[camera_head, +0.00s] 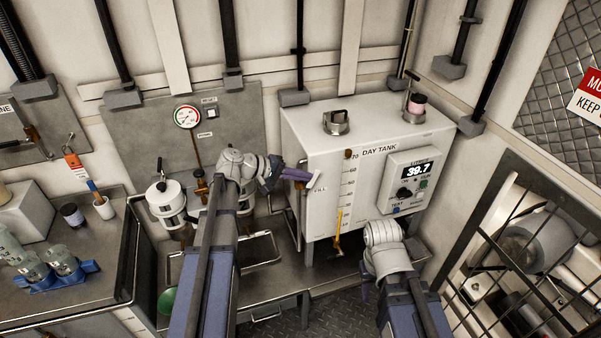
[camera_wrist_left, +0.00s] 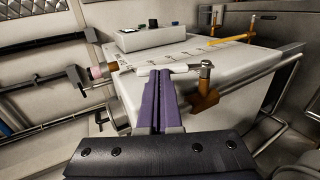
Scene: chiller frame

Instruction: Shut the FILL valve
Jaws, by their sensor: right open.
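The FILL valve is on the left side of the day tank (camera_head: 325,135), by the FILL label. Its white lever (camera_head: 315,181) sticks out at a slant in the head view. In the left wrist view the white lever (camera_wrist_left: 182,68) runs across the picture from a brass valve body (camera_wrist_left: 205,97) on a pipe. My left gripper (camera_head: 303,175) has its purple fingers close together, with tips at the lever in the left wrist view (camera_wrist_left: 163,75); whether they touch it is unclear. My right gripper (camera_head: 366,288) is open, low before the tank; its fingers are mostly hidden.
A display box (camera_head: 410,178) reading 39.7 is on the tank front. A yellow lever (camera_head: 340,222) hangs lower on the tank. A gauge (camera_head: 187,117) and white canister (camera_head: 166,199) are left. A barred guard (camera_head: 520,240) stands right.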

